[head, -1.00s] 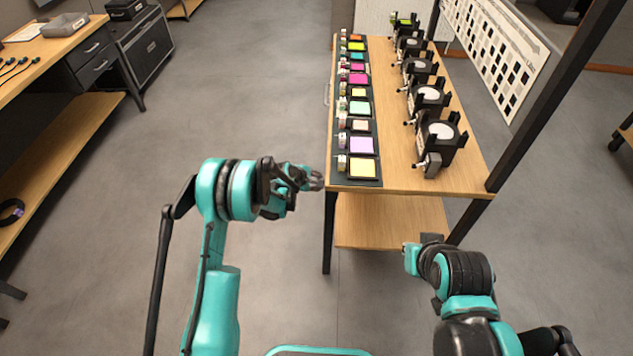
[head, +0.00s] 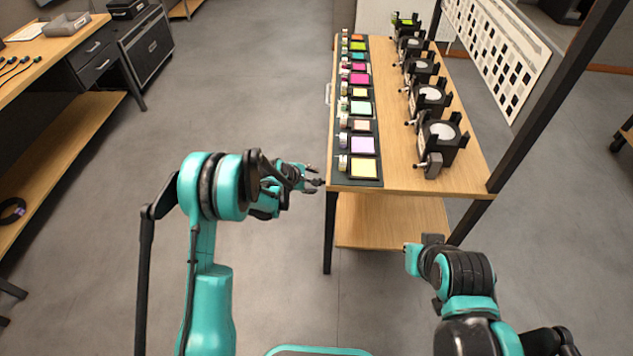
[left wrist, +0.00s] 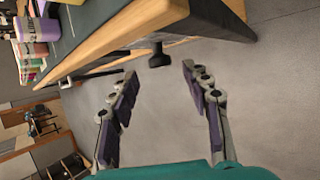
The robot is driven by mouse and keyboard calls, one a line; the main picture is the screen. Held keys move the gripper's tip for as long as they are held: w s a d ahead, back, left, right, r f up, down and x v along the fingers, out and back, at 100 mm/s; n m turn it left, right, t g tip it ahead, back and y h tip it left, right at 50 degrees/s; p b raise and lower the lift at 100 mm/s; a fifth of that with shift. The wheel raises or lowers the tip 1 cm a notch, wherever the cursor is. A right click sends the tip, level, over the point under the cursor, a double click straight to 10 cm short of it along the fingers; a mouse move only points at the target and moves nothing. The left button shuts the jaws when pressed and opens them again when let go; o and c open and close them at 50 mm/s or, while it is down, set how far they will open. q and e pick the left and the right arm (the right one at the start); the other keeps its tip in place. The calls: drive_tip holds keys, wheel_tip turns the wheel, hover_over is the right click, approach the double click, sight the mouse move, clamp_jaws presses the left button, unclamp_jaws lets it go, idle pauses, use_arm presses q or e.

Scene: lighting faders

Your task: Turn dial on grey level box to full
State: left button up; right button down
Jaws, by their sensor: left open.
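My left gripper (head: 316,184) is open and empty, just left of the near left corner of the wooden table (head: 405,180). In the left wrist view its two fingers (left wrist: 160,78) are spread apart over the floor, with the table edge (left wrist: 140,28) beyond them. A small dark part (left wrist: 159,56) shows below that edge; I cannot tell what it is. My right gripper (head: 422,250) is low, by the table's lower shelf, and its fingers are not clear. I cannot pick out a grey level box or its dial for sure.
A dark strip with several coloured pads (head: 363,168) runs along the table's left side. Several black stands with round pale discs (head: 441,130) line the right side. A black post (head: 530,115) rises at the right. The floor left of the table is clear.

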use_arm(q)
drive_tip(key=v, duration=0.7)
drive_tip(key=shift+s+r, duration=0.15)
drive_tip(key=shift+r, duration=0.05)
drive_tip(key=shift+a, duration=0.1)
drive_tip(key=n+g+p, duration=0.1)
drive_tip(key=g+p, duration=0.2)
drive_tip(key=g, duration=0.4)
approach(322, 182)
drive_tip(key=f, duration=0.1)
drive_tip(key=b+x, duration=0.3)
drive_tip(key=x, duration=0.4)
drive_tip(key=shift+w+a+f, duration=0.25)
drive_tip(key=shift+w+f, duration=0.1)
drive_tip(key=shift+f, duration=0.2)
clamp_jaws()
